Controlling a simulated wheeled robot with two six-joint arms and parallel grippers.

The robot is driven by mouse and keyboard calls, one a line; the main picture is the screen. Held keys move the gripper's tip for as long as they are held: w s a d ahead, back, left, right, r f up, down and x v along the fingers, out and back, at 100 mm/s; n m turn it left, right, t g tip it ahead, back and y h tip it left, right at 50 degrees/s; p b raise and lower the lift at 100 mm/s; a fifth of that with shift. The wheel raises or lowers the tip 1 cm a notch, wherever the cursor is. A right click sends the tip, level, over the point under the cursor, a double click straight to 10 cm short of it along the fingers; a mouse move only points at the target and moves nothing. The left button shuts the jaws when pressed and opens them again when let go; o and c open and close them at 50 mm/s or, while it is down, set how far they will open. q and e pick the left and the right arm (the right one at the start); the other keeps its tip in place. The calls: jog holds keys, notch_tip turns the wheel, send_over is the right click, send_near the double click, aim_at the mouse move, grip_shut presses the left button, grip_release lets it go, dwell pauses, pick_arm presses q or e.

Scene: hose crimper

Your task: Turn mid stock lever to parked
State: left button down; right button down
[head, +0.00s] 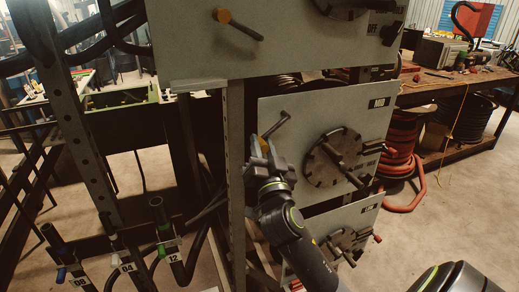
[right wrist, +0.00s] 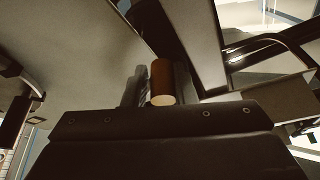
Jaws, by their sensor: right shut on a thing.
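The mid panel (head: 300,108) is a grey plate with a dark label. The rod's upper end sticks out free. In the right wrist view, an orange-brown cylinder (right wrist: 162,82) with a pale end stands just past my dark gripper body, beside a grey rod-like part (right wrist: 134,90). My left gripper is not in view.
A round flange with a handle (head: 338,155) sits right of the lever on the same panel. The top panel has its own lever (head: 238,25), pointing down right. A lower panel (head: 345,235) hangs beneath. A metal post (head: 235,150) stands close left of my gripper.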

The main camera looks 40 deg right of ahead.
jog(key=n, duration=0.1)
jog(key=d+f+n+t+y+b, duration=0.1)
jog(key=n, duration=0.1)
jog(key=shift+s+d+f+n+y, duration=0.1)
jog(key=shift+s+n+y, duration=0.05)
jog(key=shift+n+y, duration=0.15)
jog(key=shift+s+d+f+n+t+y+b, duration=0.15)
jog(key=shift+d+n+y+b, duration=0.3)
jog(key=shift+n, duration=0.45)
jog(key=shift+s+d+f+n+t+y+b, duration=0.1)
jog(key=shift+d+f+n+t+y+b, duration=0.35)
jog(key=shift+n, duration=0.45)
jog(key=shift+a+r, duration=0.1)
jog(key=shift+r, duration=0.1)
jog(key=c, duration=1.3)
grip_release()
jog(key=shift+w, duration=0.15)
jog(key=shift+f, duration=0.15)
